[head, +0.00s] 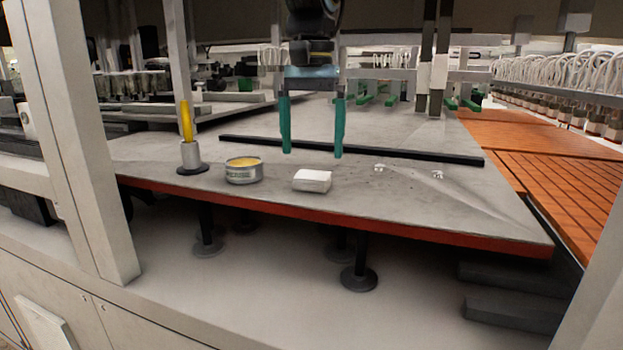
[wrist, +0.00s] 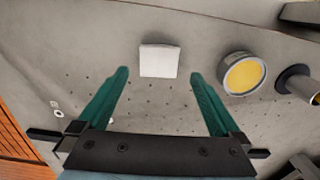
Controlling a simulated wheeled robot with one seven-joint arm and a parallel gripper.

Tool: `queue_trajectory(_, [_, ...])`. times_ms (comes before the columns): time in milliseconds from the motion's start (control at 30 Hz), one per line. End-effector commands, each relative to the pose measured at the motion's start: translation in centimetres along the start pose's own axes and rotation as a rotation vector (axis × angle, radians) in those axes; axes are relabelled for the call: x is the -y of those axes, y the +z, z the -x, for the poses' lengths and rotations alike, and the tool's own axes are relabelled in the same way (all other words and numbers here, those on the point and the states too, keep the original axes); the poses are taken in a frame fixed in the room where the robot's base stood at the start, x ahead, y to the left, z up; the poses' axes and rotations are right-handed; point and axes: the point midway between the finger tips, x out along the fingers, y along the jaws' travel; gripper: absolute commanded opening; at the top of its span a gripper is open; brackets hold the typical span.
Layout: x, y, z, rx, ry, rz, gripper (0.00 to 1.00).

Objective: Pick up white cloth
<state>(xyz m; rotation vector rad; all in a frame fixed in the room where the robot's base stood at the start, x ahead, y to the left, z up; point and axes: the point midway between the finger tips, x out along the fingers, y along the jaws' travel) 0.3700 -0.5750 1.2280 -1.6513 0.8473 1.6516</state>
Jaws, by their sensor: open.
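The white cloth (head: 312,181) is a small folded white block lying on the grey table top near its front edge in the head view. In the wrist view the cloth (wrist: 159,61) lies flat, beyond the fingertips and between their lines. My gripper (head: 312,155) is open and empty, with its two green fingers pointing down above the table, behind the cloth. In the wrist view the gripper (wrist: 159,72) has its fingers spread wider than the cloth, and they do not touch it.
A round tin with yellow contents (head: 244,171) stands left of the cloth. Further left is a metal cup holding a yellow stick (head: 190,150). A long black bar (head: 350,149) lies across the table behind them. The table (head: 430,215) is mostly clear to the right.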

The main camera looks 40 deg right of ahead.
Motion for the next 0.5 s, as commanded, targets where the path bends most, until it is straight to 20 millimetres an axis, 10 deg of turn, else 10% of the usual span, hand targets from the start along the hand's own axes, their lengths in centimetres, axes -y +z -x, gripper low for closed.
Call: queue_trajectory(500, [0.0, 0.1, -5.0, 0.0, 0.0, 0.0, 1.0])
